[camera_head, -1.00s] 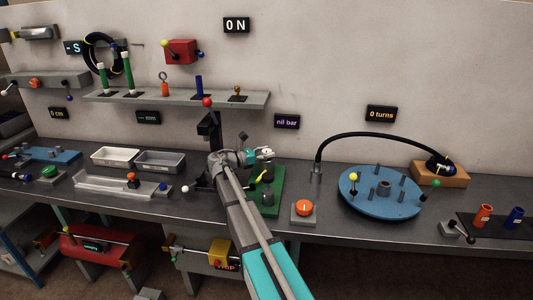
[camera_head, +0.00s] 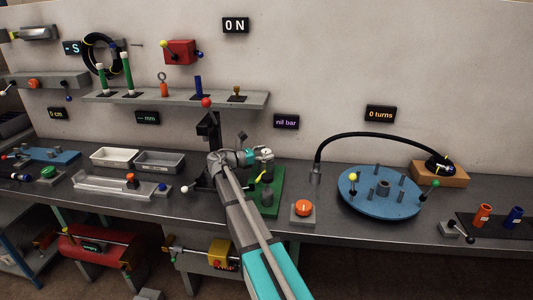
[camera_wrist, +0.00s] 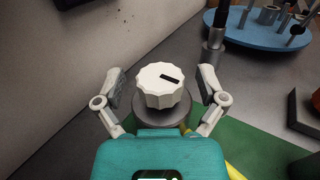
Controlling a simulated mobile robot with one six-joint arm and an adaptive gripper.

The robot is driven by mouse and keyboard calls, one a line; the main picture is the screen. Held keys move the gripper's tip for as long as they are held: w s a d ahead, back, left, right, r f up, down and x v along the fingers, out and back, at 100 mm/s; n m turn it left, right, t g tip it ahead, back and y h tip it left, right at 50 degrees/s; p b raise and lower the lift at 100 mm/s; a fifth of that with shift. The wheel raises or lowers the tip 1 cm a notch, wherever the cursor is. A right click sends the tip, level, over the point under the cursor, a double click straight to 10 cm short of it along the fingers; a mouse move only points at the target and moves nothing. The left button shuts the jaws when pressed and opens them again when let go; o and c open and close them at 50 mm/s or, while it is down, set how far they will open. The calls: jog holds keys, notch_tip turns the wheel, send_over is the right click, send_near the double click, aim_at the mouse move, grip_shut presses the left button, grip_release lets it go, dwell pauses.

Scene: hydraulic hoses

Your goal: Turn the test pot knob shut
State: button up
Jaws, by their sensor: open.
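The test pot knob (camera_wrist: 160,84) is white and fluted with a black mark on its top, and it sits on a grey round pot (camera_wrist: 163,116) in the wrist view. My gripper (camera_wrist: 160,88) is open, with one finger on each side of the knob and a visible gap on both sides. In the head view my gripper (camera_head: 262,156) is over the green base plate (camera_head: 276,199). There the knob is small and largely hidden by my gripper. The gauge display (camera_head: 286,121) reads "nil bar".
An orange button (camera_head: 304,208) on a grey box stands right of the green plate. A blue round plate (camera_head: 378,205) with pegs and a black hose (camera_head: 370,136) lies further right.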

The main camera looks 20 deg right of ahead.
jog(key=shift+a, duration=0.1)
jog(key=a, duration=1.2)
jog(key=shift+w, duration=0.15)
jog(key=shift+d, duration=0.15)
